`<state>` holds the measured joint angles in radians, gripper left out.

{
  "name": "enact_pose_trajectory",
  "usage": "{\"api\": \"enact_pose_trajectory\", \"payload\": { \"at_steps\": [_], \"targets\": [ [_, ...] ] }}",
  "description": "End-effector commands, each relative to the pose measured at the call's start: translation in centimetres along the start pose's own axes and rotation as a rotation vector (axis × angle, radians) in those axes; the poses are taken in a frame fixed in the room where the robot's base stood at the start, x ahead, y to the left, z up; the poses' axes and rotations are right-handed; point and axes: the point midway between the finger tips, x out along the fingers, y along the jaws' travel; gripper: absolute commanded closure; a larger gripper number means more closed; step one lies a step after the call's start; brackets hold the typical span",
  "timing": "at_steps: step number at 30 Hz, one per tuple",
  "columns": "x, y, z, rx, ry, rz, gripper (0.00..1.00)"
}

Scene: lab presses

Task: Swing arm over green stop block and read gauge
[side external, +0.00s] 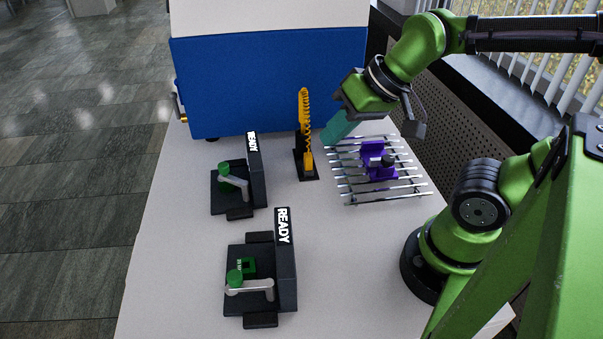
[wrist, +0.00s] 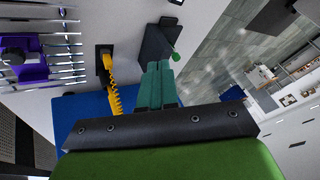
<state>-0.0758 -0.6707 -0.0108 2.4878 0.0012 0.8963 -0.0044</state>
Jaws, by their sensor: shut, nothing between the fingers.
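Two dark presses with READY signs stand on the table: the far press (side external: 258,185) and the near press (side external: 287,265). The far press has a light swing arm (side external: 238,184) with a green knob (side external: 224,168). The near press has a light swing arm (side external: 252,286) with a green knob (side external: 235,278); a small green block (side external: 249,264) sits behind that arm. No gauge reading is legible. My gripper (side external: 329,137), with teal fingers, is shut and empty, above the table at the rack's far left corner, right of both presses. Its fingers (wrist: 159,68) also show in the wrist view.
A yellow toothed upright (side external: 305,120) on a black base stands just left of my gripper. A metal-rod rack (side external: 345,185) carries a purple part (side external: 373,160). A large blue box (side external: 260,85) closes off the back.

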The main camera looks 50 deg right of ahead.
Motion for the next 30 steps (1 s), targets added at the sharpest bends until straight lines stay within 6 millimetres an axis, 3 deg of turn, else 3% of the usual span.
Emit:
{"api": "enact_pose_trajectory", "payload": {
  "at_steps": [2, 5, 8, 12, 20, 30],
  "targets": [
    [-0.9, 0.6, -0.1, 0.022, 0.048, 0.005, 1.0],
    [-1.4, 1.0, -0.6, 0.039, 0.074, 0.011, 0.85],
    [-0.3, 1.2, -0.5, 0.047, 0.027, 0.032, 0.69],
    [1.4, -0.1, -3.1, 0.0, -0.049, 0.07, 0.48],
    [5.9, -4.2, -10.0, -0.249, -0.25, 0.149, 0.47],
    [13.9, -8.4, -17.2, -0.61, -0.504, 0.182, 0.47]
  ]
}}
